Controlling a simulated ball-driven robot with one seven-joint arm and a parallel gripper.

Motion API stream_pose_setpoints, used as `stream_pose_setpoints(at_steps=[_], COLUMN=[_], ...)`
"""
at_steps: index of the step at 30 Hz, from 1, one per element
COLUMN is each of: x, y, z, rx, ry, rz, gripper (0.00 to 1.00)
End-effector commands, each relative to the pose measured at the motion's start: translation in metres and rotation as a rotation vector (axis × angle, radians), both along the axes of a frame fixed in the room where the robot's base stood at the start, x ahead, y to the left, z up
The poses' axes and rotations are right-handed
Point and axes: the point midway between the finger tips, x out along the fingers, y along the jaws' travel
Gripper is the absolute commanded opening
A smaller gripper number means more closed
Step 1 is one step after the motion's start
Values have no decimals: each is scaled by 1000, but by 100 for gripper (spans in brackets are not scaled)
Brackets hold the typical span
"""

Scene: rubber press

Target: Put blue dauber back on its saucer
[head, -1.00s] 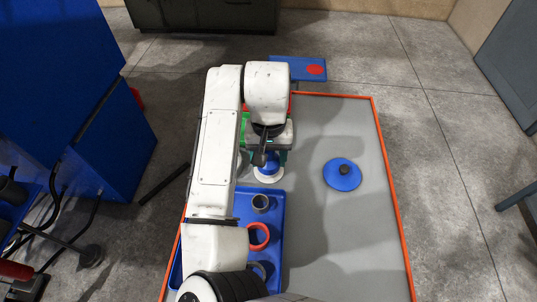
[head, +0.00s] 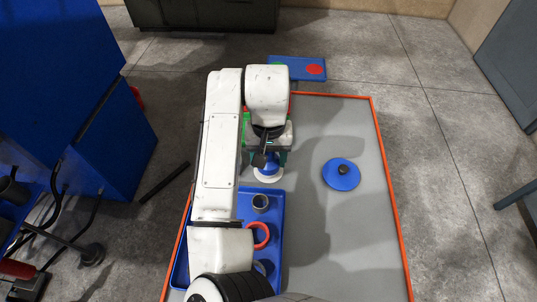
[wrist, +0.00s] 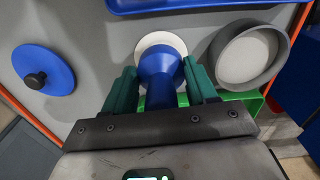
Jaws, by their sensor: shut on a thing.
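The blue dauber (wrist: 160,68) is between the two green fingers of my gripper (wrist: 160,76), which is shut on it. Its wide blue end points down at the white saucer (wrist: 157,38). In the head view the blue dauber (head: 271,169) shows just below my gripper (head: 267,156), which is partly hidden by my wrist. The white saucer (head: 268,178) lies under it on the grey table. The dauber appears over the saucer, but I cannot tell whether they touch.
A blue tray (head: 276,233) holds a grey cup (head: 260,202) and a red ring (head: 260,236). A grey-rimmed round dish (wrist: 269,72) is beside the saucer. A blue disc with a black knob (head: 342,175) lies right. The table's right side is otherwise clear.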

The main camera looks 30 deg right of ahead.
Motion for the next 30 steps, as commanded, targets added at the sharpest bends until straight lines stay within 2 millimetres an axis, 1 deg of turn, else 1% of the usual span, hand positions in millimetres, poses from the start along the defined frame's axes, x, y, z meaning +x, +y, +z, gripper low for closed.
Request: stream_pose_setpoints(at_steps=[14, 25, 26, 30], x=[0, 0, 0, 0], y=[0, 0, 0, 0], z=[0, -4, -4, -4], rx=[-1, 0, 0, 0], ry=[0, 0, 0, 0], rz=[0, 1, 1, 1], gripper=[26, 26, 59, 72])
